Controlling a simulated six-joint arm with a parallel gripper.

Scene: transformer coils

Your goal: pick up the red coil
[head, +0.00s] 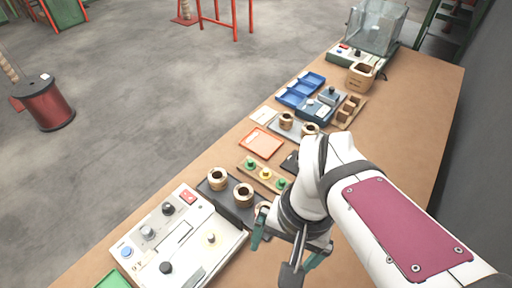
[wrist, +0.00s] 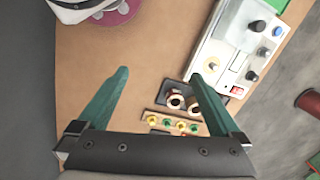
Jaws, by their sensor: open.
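Two coils with copper-brown windings and pale rims stand upright on a dark tray (head: 228,203): a left coil (head: 217,178) and a right coil (head: 243,194). They also show in the wrist view, one at the left (wrist: 174,100) and one at the right (wrist: 193,104). I cannot tell which is the red one. My gripper (head: 285,250) is open and empty, above the bench to the right of the tray in the head view. In the wrist view, my gripper (wrist: 158,76) has its teal fingers wide apart, and the coils appear near the right finger.
A control panel box (head: 180,244) with knobs stands beside the tray. A wooden strip (head: 264,174) with green and yellow pegs lies behind it. Farther back are an orange tray (head: 262,143), two more coils (head: 286,119) and blue bins (head: 300,90). The bench's right side is clear.

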